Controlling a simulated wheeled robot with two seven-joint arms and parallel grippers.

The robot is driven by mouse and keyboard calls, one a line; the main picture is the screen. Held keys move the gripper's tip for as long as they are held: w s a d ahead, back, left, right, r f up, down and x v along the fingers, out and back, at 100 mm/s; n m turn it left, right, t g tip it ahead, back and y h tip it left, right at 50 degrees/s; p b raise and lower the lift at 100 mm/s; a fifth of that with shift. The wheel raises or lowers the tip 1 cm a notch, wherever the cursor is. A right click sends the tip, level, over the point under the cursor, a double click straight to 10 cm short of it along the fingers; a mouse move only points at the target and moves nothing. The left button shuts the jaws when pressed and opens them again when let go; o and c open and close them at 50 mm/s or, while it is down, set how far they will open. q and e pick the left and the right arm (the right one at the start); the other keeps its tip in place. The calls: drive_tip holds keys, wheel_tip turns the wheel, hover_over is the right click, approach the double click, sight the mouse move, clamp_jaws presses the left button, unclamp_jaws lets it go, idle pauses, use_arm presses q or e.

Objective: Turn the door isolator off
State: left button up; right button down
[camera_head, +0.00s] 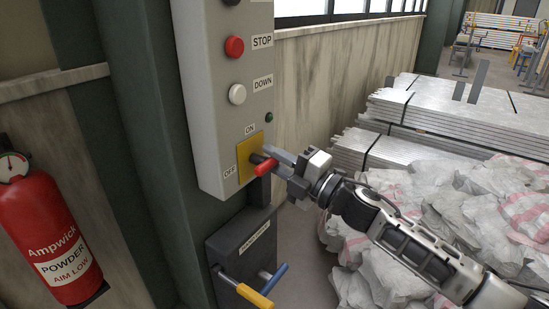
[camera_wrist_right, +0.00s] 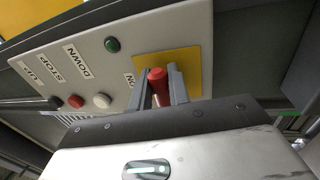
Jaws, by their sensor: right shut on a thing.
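The door isolator is a red handle (camera_head: 266,167) on a yellow plate (camera_head: 244,151), low on a grey control box (camera_head: 207,105). ON is printed above the plate and OFF to its left. My right gripper (camera_head: 272,160) comes in from the right and is shut on the red handle. In the right wrist view the red handle (camera_wrist_right: 157,82) sits between the two grey fingers, in front of the yellow plate (camera_wrist_right: 188,60). The fingers partly hide the handle, and I cannot tell its exact angle. My left gripper is not in view.
Above the isolator are a red STOP button (camera_head: 234,47), a white DOWN button (camera_head: 237,94) and a small green light (camera_head: 269,117). A dark box with yellow and blue levers (camera_head: 254,296) is below. A fire extinguisher (camera_head: 45,235) hangs left. Sacks (camera_head: 480,215) and stacked metal planks (camera_head: 440,125) fill the right.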

drive_tip(key=shift+f, duration=0.1)
drive_tip(key=c, duration=1.4)
unclamp_jaws()
drive_tip(key=shift+o, duration=0.2)
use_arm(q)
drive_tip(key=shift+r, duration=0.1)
